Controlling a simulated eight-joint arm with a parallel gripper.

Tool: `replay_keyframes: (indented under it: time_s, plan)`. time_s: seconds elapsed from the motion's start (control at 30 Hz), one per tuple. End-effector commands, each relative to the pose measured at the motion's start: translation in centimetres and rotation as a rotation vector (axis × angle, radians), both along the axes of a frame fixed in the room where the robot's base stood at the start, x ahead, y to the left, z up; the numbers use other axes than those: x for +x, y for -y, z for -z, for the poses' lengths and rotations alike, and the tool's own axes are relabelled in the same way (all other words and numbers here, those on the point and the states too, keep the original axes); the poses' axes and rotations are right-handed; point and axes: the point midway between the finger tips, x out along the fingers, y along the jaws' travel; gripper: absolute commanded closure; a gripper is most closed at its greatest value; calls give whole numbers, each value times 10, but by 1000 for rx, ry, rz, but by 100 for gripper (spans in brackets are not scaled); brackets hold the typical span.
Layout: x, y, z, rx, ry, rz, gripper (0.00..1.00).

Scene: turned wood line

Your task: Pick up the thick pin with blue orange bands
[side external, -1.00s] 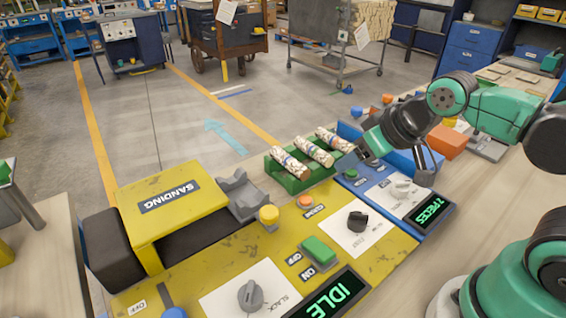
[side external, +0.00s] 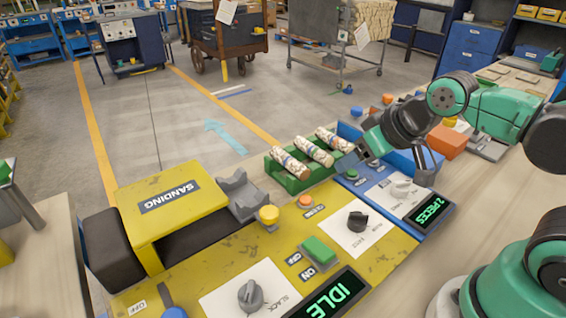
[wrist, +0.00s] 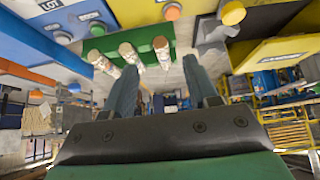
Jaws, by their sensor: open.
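Three pale wooden pins with coloured bands lie side by side in a green rack (side external: 290,184). They are the left pin (side external: 290,163), the middle pin (side external: 314,151) and the right pin (side external: 333,140). Bluish and orange-brown marks show on them, but the bands are too small to tell which pin is blue and orange. In the wrist view the pins show end-on: one (wrist: 162,52) close ahead of the fingers, two (wrist: 130,54) (wrist: 104,64) further left. My gripper (side external: 388,165) is open and empty, right of the rack and apart from the pins.
The yellow sanding station (side external: 180,195) with a grey cradle (side external: 240,192) stands left of the rack. A blue control panel (side external: 395,188) lies below my gripper, and an orange block (side external: 446,142) sits behind it.

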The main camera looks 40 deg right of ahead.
Motion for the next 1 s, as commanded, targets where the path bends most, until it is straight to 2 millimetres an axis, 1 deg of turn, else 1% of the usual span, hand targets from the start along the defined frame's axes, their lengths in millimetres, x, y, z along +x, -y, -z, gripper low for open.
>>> replay_keyframes:
  time_s: [0.07,0.17,0.47,0.57,0.67,0.77,0.87,0.97,1.0]
  plan:
    - [0,0,0,0,0,0,47]
    - [0,0,0,0,0,0,22]
    - [0,0,0,1,-2,0,21]
    - [5,4,-3,18,-21,11,21]
    - [15,12,-8,62,-70,32,21]
    - [33,27,-13,139,-129,50,21]
    - [54,46,-15,235,-176,52,21]
    - [74,70,-14,337,-198,41,21]
    - [81,81,-13,377,-200,32,21]
